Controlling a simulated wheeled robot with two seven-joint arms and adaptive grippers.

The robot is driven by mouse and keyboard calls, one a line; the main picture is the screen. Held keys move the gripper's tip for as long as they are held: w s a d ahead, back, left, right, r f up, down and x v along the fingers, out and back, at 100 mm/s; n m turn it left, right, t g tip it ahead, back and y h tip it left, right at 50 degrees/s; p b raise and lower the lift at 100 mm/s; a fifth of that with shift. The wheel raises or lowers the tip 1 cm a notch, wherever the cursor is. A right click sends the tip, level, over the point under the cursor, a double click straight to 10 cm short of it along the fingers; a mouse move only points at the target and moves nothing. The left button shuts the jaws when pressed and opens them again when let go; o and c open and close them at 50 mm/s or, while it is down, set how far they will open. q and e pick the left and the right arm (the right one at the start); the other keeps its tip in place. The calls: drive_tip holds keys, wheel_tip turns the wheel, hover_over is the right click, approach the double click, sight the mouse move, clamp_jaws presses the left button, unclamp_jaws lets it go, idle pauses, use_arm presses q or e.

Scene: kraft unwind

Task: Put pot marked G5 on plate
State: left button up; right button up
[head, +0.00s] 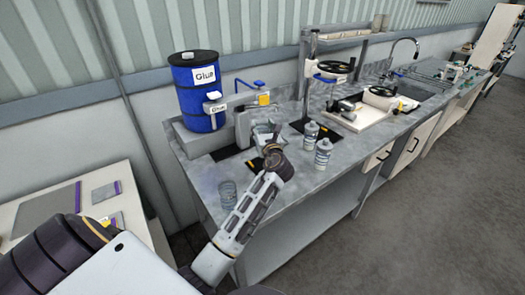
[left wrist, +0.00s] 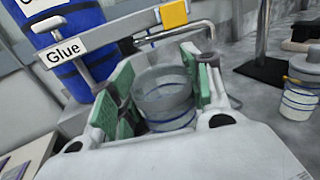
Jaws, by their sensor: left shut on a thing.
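My left gripper (head: 264,133) is above the near left end of the grey bench, just in front of the glue dispenser. In the left wrist view its green-padded fingers (left wrist: 163,98) are shut on a translucent grey pot (left wrist: 164,94) with blue bands low on its side. The pot looks upright, and its open rim faces the camera. I cannot read a G5 mark on it. I cannot clearly tell the plate apart; a dark flat pad (head: 226,152) lies beside the dispenser. The pot's underside is hidden by my gripper. My right gripper is not in view.
A blue glue drum (head: 197,95) stands behind left, with a metal dispenser pipe (left wrist: 155,32) close to the pot. A clear glass (head: 228,192) is near the front left edge. A press (head: 332,75) stands farther right.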

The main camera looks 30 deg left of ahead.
use_arm(q)
wheel_tip(320, 180, down, 4)
drive_tip(key=shift+r, duration=0.25)
drive_tip(key=shift+f, duration=0.2)
drive_tip(key=shift+f+b, duration=0.3)
drive_tip(key=shift+f, duration=1.6)
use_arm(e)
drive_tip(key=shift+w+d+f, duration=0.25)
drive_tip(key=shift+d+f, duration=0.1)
use_arm(q)
drive_tip(key=shift+f, duration=0.15)
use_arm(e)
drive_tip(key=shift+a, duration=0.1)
